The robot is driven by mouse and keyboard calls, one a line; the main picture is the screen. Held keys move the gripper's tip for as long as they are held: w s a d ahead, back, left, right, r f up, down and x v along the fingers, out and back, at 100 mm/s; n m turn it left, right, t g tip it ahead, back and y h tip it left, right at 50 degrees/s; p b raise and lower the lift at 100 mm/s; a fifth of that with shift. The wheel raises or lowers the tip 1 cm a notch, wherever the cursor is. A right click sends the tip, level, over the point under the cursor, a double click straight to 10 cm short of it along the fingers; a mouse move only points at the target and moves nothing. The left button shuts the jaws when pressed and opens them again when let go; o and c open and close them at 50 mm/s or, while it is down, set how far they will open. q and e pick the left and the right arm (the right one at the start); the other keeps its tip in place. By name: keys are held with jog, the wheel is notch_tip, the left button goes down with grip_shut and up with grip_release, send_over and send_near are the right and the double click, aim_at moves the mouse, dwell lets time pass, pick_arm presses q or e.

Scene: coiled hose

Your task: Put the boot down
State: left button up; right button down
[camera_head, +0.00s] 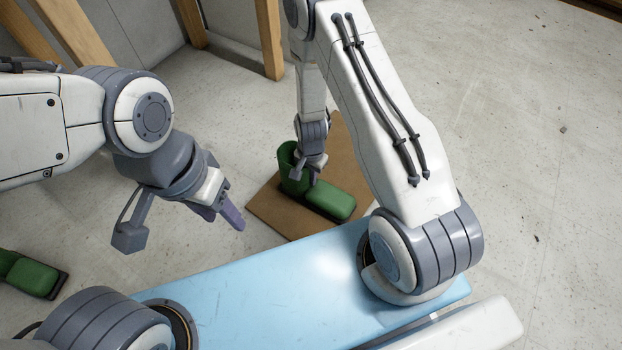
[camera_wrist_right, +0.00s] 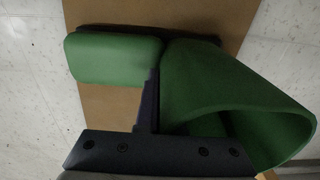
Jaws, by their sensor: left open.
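A green boot (camera_head: 329,201) with a dark sole stands upright on, or just above, a brown mat (camera_head: 272,218). In the right wrist view the boot's toe (camera_wrist_right: 112,60) is at the upper left and its open shaft (camera_wrist_right: 225,90) at the right. My right gripper (camera_head: 312,178) is at the boot's shaft. One dark finger (camera_wrist_right: 148,103) lies along the outside of the shaft, on the toe side. The other finger is hidden by the shaft; the jaws appear shut on its wall. My left gripper (camera_head: 222,213) is open and empty, left of the mat.
A second green boot (camera_head: 35,277) stands on the floor at the far left, partly cut off. Wooden posts (camera_head: 269,40) and a grey wall are behind. The pale floor (camera_head: 540,130) at the right is clear.

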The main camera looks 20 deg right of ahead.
jog(key=c, duration=1.5)
grip_release()
jog(key=shift+f, duration=0.15)
jog(key=o, duration=0.5)
jog(key=shift+c, duration=0.2)
